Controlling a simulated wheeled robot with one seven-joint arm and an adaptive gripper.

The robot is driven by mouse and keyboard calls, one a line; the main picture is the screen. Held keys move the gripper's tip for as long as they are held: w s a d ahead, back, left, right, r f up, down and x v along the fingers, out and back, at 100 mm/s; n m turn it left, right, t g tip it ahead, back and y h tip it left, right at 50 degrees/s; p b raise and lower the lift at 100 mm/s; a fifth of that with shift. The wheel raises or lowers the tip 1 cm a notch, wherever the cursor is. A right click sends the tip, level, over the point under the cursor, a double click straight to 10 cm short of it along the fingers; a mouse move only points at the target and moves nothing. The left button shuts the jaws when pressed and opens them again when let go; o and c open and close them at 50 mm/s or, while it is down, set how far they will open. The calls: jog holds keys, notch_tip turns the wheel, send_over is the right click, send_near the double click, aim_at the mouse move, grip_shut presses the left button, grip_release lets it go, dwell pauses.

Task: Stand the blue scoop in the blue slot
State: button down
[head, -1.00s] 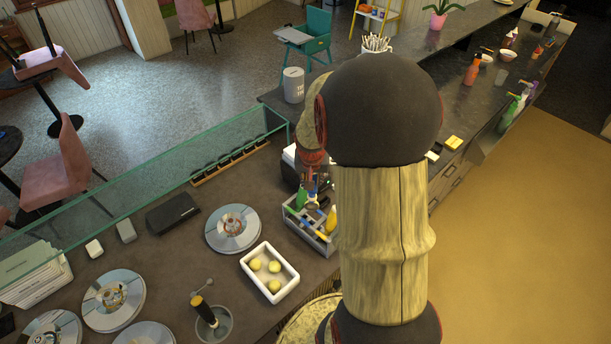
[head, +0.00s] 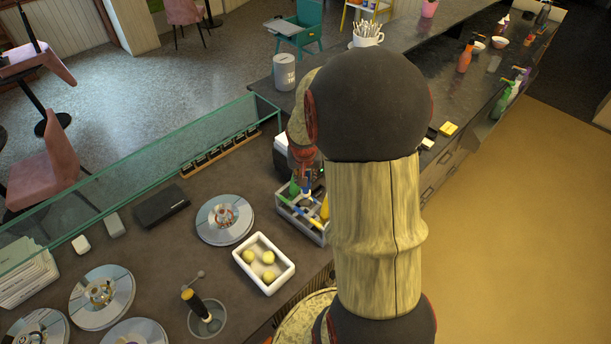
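The grey divided caddy (head: 284,213) stands on the counter left of my arm. A green handle (head: 295,187) and a yellow handle (head: 325,208) show in it. A small blue piece (head: 307,190) shows just below my gripper, at the caddy's back; it may be part of the blue scoop, but I cannot make out its full shape. My gripper (head: 305,180) is over the back of the caddy, partly hidden by my arm. Its fingers are too small and dark to tell whether they are shut on the blue piece. The blue slot cannot be made out.
A white tray (head: 287,275) with yellow balls sits in front of the caddy. Round lidded wells (head: 225,220) lie to the left. A cup with a dark-handled tool (head: 207,320) stands near the front. A glass guard (head: 140,180) runs behind the counter.

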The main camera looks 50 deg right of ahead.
jog(key=shift+f+b, duration=4.9)
jog(key=shift+f, duration=1.05)
jog(key=c, duration=1.5)
grip_release()
jog(key=shift+r, duration=0.1)
notch_tip(320, 180, up, 9)
jog(key=p, duration=0.5)
send_over(306, 202)
jog(key=s+a, duration=0.2)
jog(key=shift+w+a, duration=0.15)
jog(key=shift+w, duration=0.05)
